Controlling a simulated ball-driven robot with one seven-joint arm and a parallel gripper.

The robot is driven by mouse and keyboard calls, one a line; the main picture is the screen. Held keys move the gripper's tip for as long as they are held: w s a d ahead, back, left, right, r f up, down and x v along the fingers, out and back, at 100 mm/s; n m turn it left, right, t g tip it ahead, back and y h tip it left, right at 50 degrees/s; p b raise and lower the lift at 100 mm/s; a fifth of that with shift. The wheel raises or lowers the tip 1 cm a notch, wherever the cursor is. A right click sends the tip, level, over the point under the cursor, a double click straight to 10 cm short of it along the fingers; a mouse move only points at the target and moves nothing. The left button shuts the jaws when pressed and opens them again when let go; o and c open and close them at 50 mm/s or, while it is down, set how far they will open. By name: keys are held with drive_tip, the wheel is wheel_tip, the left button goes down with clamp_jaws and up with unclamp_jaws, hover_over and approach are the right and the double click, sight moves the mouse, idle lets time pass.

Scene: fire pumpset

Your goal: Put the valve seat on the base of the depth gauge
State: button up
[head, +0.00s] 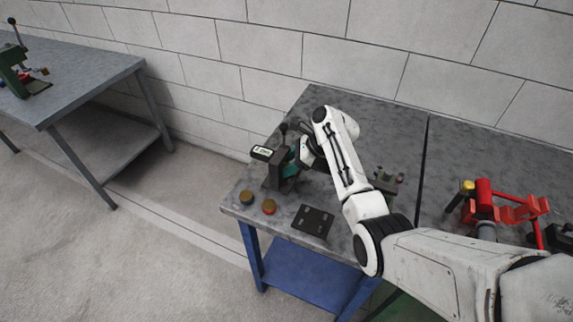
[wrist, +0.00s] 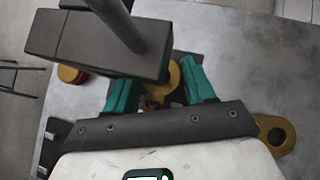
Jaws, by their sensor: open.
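The depth gauge (head: 270,172) stands near the left end of the table, dark, with a small lit display on top. Its dark head and post (wrist: 95,45) cover the upper left of the wrist view. My gripper (head: 292,165) is at the gauge's right side. In the wrist view my gripper (wrist: 163,84) has its teal fingers apart, around a brass-coloured part (wrist: 160,95), likely the valve seat, low under the gauge head. The gauge head hides part of it. I cannot tell whether it rests on the gauge base or whether the fingers touch it.
Two small round parts, one dark-rimmed (head: 246,197) and one reddish (head: 269,206), sit at the table's front left. A dark plate (head: 313,221) lies right of them. A brass lug with a hole (wrist: 276,135) shows in the wrist view. Red fixture (head: 485,200) stands at right.

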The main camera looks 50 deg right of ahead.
drive_tip(key=v, duration=1.1)
drive_tip(key=shift+s+d+r, duration=0.15)
drive_tip(key=shift+r, duration=0.15)
